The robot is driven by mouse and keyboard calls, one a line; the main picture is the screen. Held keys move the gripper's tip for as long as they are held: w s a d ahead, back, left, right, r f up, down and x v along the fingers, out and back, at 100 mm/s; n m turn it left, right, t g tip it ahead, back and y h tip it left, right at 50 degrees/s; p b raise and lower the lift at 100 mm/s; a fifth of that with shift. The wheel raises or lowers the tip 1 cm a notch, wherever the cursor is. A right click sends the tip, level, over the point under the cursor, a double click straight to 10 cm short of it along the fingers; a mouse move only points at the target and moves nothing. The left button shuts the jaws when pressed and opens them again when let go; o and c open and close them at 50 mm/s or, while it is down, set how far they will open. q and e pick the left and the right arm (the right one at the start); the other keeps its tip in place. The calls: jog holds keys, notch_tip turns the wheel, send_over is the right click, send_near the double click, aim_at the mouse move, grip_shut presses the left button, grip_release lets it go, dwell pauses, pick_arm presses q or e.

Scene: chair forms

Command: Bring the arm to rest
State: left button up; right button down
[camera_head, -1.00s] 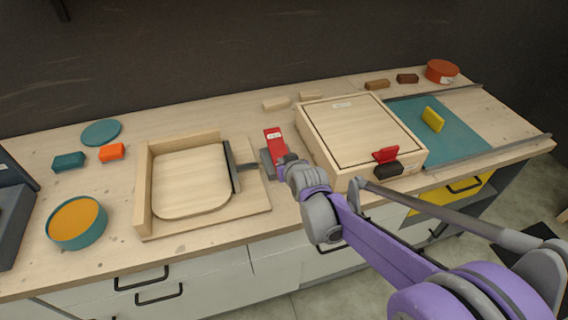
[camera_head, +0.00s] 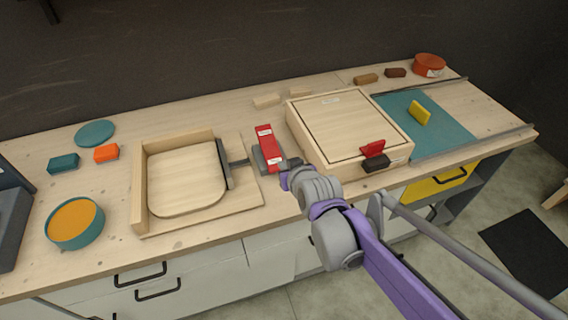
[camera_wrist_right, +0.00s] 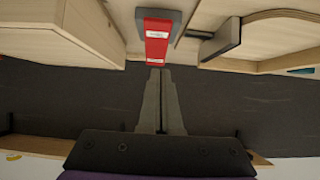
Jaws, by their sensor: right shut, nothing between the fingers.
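My right gripper (camera_head: 291,165) is at the counter's front, beside the red toggle clamp (camera_head: 266,142) on its grey base. In the right wrist view, its fingers (camera_wrist_right: 160,76) are shut and empty, pointing at the red clamp (camera_wrist_right: 157,42). My purple and grey right arm (camera_head: 345,235) reaches in from the lower right, in front of the counter. The clamp stands between the chair-seat jig and the wooden box. My left gripper is not in view.
The jig (camera_head: 138,205) holds a rounded wooden seat panel (camera_head: 186,178). The wooden box (camera_head: 345,125) with a red latch (camera_head: 373,148) stands right of the clamp. A teal bowl (camera_head: 75,240) is at left. A teal mat (camera_head: 445,133) lies at right. The floor in front is open.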

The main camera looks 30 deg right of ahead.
dwell(0.3)
jog(key=s+a+f+n+g+y+p, duration=0.1)
jog(key=s+a+f+g+p, duration=0.1)
jog(key=s+a, duration=0.4)
jog(key=s+a+f+n+g+y+p, duration=0.1)
jog(key=s+a+f+g, duration=0.2)
jog(key=s, duration=0.8)
jog(key=a+g, duration=0.1)
jog(key=a, duration=0.1)
jog(key=shift+a+f+n+y+p, duration=0.3)
jog(key=shift+a+f+p, duration=0.05)
jog(key=shift+a, duration=0.05)
